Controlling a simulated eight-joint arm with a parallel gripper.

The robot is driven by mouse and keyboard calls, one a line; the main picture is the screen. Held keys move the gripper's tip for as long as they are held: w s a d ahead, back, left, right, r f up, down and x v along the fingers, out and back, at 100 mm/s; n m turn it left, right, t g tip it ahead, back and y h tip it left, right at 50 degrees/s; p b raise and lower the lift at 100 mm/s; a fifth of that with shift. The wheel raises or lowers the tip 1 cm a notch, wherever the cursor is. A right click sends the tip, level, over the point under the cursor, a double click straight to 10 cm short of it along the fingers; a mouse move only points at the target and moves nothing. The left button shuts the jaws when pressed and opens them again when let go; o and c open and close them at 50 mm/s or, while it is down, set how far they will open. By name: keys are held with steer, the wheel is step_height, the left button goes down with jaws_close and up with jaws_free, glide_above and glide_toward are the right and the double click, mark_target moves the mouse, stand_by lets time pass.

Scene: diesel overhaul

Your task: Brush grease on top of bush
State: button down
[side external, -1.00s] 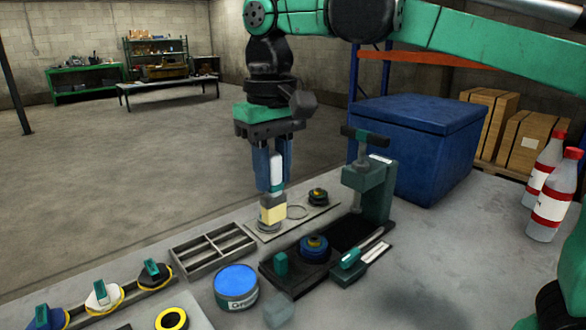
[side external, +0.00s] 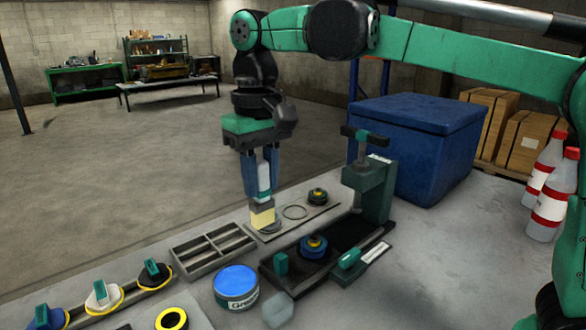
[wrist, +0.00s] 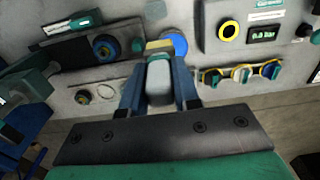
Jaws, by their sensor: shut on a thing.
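My gripper (side external: 262,178) is shut on a brush (side external: 262,215) with a pale handle and yellow bristles pointing down. The brush also shows between the fingers in the wrist view (wrist: 159,72). Its bristles are over the left end of a flat plate, at a ring; I cannot tell if they touch. A blue part with a gold centre (side external: 313,245), bush-like, sits in a dark fixture to the right of the brush. A smaller dark, brass-topped part (side external: 317,196) stands on the plate's far end. A tin with a blue top (side external: 236,284), labelled as grease, stands in front.
A green press (side external: 375,190) rises behind the fixture. An empty divided tray (side external: 212,247) lies left of the plate. A blue box (side external: 418,145) and red-capped bottles (side external: 552,200) stand right.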

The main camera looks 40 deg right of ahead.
steer(key=shift+w+a+f, duration=0.3)
steer(key=shift+w+f, duration=0.9)
steer(key=shift+f, duration=1.2)
steer(key=shift+w+a+f, duration=0.35)
steer(key=shift+w+f, duration=0.8)
steer(key=shift+f, duration=1.25)
steer(key=shift+w+a+f, duration=0.3)
steer(key=shift+w+f, duration=0.9)
steer(key=shift+f, duration=1.2)
steer(key=shift+f, duration=0.55)
steer(key=shift+r, duration=0.1)
step_height(320, 180, up, 7)
